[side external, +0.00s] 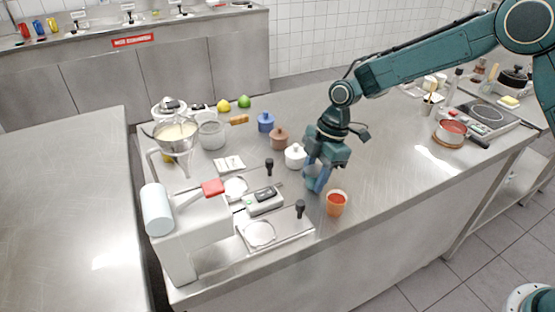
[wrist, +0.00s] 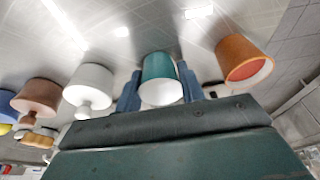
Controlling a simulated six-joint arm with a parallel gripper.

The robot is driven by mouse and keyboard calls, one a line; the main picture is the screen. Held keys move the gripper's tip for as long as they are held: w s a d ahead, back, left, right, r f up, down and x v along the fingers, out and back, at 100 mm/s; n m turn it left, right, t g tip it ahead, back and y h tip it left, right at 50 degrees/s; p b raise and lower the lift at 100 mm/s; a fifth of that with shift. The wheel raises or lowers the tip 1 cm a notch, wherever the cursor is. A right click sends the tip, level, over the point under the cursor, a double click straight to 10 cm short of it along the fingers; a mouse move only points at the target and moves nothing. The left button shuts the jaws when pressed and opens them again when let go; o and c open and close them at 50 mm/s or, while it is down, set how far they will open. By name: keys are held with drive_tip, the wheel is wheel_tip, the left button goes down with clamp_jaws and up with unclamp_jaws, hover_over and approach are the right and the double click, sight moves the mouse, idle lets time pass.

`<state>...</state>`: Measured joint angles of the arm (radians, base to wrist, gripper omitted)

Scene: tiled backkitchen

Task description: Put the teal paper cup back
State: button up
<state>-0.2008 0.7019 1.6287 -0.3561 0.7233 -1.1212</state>
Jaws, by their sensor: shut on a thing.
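The teal paper cup (wrist: 158,68) is between the two blue fingers of my gripper (wrist: 158,90) in the wrist view, with its pale round end toward the camera. In the side view my gripper (side external: 318,178) points down near the table's front edge and is shut on the cup (side external: 309,183), which is partly hidden by the fingers. Whether the cup touches the table I cannot tell. An orange paper cup (side external: 336,206) with red contents stands just right of my gripper; it also shows in the wrist view (wrist: 240,52).
A white lidded pot (side external: 295,157) stands close left of my gripper, with brown (side external: 279,140) and blue (side external: 265,123) pots behind. A scale (side external: 265,201) and a dispenser stand (side external: 190,228) are to the left. The steel counter (side external: 400,150) is clear to the right, before a pan (side external: 450,135).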

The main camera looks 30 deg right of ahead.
idle(0.3)
drive_tip(key=o, duration=1.5)
drive_tip(key=shift+r, duration=3.5)
